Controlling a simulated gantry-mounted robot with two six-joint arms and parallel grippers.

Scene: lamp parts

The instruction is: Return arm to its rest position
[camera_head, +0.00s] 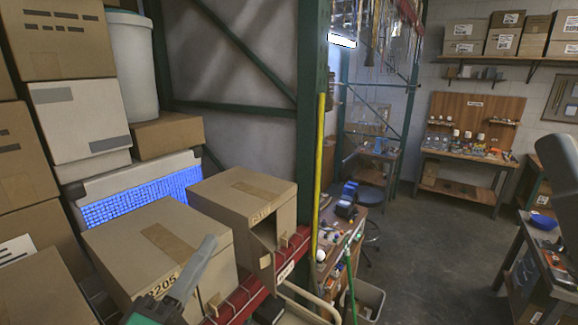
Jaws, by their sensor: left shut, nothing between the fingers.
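My left gripper (205,248) reaches up from the bottom left, in front of the cardboard boxes. Its grey fingers are together, with nothing between them. Part of the green and dark arm behind it shows at the bottom edge. My right gripper is not in view. A dark grey rounded shape cuts in at the right edge, and I cannot tell what it is. No lamp parts can be clearly made out.
A cardboard box (130,250) and an open-fronted box (225,200) stand close by the left gripper on a red-beamed shelf (240,300). A green rack post (312,120) rises beside them. A cluttered workbench (470,160) stands far back. The floor (430,240) at centre right is clear.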

